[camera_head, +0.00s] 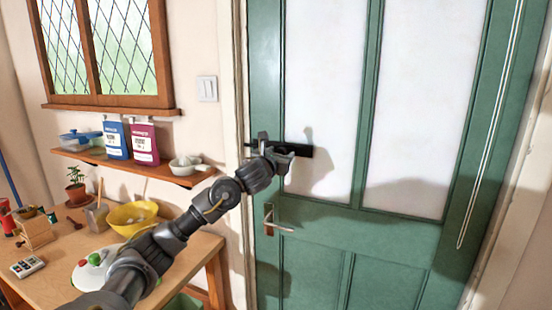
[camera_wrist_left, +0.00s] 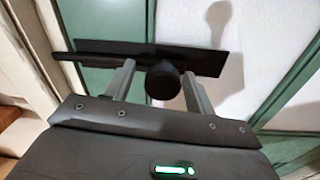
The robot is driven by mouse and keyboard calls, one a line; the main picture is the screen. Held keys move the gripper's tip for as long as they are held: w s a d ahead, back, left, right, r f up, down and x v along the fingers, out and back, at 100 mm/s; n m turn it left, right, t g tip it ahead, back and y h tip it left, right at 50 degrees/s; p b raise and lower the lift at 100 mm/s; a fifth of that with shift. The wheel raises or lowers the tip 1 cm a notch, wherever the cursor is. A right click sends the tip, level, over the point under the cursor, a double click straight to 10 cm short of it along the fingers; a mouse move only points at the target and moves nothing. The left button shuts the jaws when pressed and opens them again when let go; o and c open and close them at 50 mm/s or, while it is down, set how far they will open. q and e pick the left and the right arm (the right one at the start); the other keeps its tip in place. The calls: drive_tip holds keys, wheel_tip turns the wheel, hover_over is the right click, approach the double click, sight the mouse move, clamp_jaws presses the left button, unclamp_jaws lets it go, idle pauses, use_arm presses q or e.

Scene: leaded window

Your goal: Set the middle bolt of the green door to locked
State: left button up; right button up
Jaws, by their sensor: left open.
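The green door (camera_head: 340,222) has a black bolt (camera_head: 304,151) at mid height near its left edge, above the handle. My left gripper (camera_head: 274,148) is at the bolt and covers part of it. In the left wrist view the bolt's dark plate (camera_wrist_left: 206,62) lies across the door, with a thin bar reaching left. A round black knob (camera_wrist_left: 163,81) stands out from it. The open left gripper (camera_wrist_left: 158,74) has one finger on each side of the knob, with gaps visible. Whether the bar enters a keeper cannot be told. My right gripper is not in view.
The door handle (camera_head: 280,225) sits below the bolt. A small shelf (camera_head: 125,166) with packets and a mortar is on the wall to the left. A wooden table (camera_head: 200,255) with a yellow bowl (camera_head: 133,217) stands below my left arm.

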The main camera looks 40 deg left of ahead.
use_arm(q)
drive_tip(key=v, duration=1)
drive_tip(key=shift+s, duration=0.35)
drive_tip(key=shift+a, duration=0.1)
